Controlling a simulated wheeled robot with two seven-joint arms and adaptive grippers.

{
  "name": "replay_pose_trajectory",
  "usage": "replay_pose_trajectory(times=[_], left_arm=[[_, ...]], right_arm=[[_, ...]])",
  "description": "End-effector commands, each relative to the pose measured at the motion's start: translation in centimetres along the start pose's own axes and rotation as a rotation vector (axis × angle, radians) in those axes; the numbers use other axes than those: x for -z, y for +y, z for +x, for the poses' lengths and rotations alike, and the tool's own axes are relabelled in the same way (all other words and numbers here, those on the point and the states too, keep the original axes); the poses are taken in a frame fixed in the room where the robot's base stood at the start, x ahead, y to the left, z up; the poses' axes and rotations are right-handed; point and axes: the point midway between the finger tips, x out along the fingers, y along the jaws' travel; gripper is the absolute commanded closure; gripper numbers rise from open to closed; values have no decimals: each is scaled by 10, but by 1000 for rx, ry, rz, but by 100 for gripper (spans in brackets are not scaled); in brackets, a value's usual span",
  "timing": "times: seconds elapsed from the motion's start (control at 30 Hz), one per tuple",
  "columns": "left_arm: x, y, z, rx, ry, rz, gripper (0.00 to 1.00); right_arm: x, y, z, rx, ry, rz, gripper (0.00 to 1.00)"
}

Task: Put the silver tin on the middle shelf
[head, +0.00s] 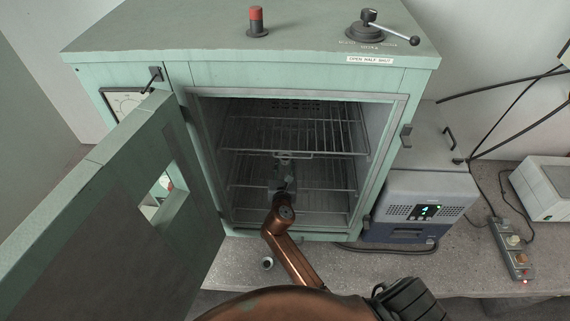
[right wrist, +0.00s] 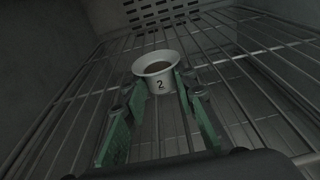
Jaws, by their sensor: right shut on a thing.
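The silver tin (right wrist: 158,82), a small flared cup marked 2, stands upright between the green fingers of my right gripper (right wrist: 162,105) in the right wrist view. The gripper is shut on it. A wire shelf (right wrist: 240,62) runs below the tin; I cannot tell whether the tin touches it. A lower wire shelf (head: 325,193) shows below that. The tin is not clear in the head view. My left gripper is not in view.
The green cabinet (head: 250,75) has its door (head: 120,215) swung open to the left. Its side walls and frame are close around my arm. A blue-grey device (head: 420,207) stands at the right, with a power strip (head: 512,248) beyond it. The bench front is mostly clear.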

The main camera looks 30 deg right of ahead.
Motion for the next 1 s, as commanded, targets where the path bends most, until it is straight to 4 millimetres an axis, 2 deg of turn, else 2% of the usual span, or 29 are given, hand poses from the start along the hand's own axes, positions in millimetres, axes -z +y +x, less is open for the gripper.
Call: replay_pose_trajectory(times=[0.17,0.2,0.43,0.77,0.87,1.0], left_arm=[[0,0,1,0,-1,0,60],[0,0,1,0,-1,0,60],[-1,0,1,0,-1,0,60],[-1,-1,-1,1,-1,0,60],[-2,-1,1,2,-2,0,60],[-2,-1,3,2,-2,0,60]], right_arm=[[3,0,0,0,0,-1,100],[3,0,0,0,0,0,72],[3,0,0,0,0,0,57],[-2,0,0,0,0,1,57],[1,0,-12,-1,1,-1,57],[2,0,-39,-1,2,2,57]])
